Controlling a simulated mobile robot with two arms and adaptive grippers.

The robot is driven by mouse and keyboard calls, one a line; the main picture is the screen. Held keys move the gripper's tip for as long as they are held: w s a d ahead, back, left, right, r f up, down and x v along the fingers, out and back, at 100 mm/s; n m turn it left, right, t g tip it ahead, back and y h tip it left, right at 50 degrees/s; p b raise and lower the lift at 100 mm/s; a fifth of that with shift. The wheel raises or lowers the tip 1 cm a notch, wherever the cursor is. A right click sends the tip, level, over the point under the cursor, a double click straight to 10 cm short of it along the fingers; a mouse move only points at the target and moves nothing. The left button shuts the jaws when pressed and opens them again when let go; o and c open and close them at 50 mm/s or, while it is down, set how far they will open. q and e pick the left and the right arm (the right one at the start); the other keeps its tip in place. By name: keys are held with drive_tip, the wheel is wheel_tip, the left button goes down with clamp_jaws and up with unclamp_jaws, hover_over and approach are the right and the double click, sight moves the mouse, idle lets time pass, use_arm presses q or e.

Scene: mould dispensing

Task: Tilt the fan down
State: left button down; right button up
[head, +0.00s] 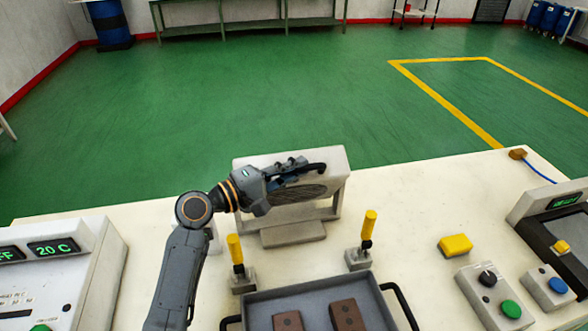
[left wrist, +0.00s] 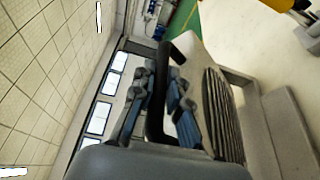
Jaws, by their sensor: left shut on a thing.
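The fan (head: 302,194) is a pale box with a dark grille, standing on a light base (head: 292,234) at the back of the table. A black handle (head: 318,168) runs along its top. My left gripper (head: 296,171) is shut on this handle, reaching in from the left. In the left wrist view, the blue-grey fingers (left wrist: 160,108) lie on both sides of the black handle (left wrist: 155,85), with the grille (left wrist: 222,115) just to the right. The fan's face looks tilted, but the exact angle is hard to tell. My right gripper is not in view.
Two yellow-handled clamps (head: 236,250) (head: 368,224) stand before the fan, behind a dark tray (head: 300,292) with brown blocks. A control box (head: 60,270) is at left; a yellow block (head: 455,245) and button boxes (head: 495,290) are at right.

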use_arm(q)
drive_tip(key=shift+f, duration=0.25)
drive_tip(key=c, duration=1.6)
unclamp_jaws()
drive_tip(key=shift+s, duration=0.1)
drive_tip(key=shift+r, duration=0.1)
drive_tip(key=v, duration=1.2)
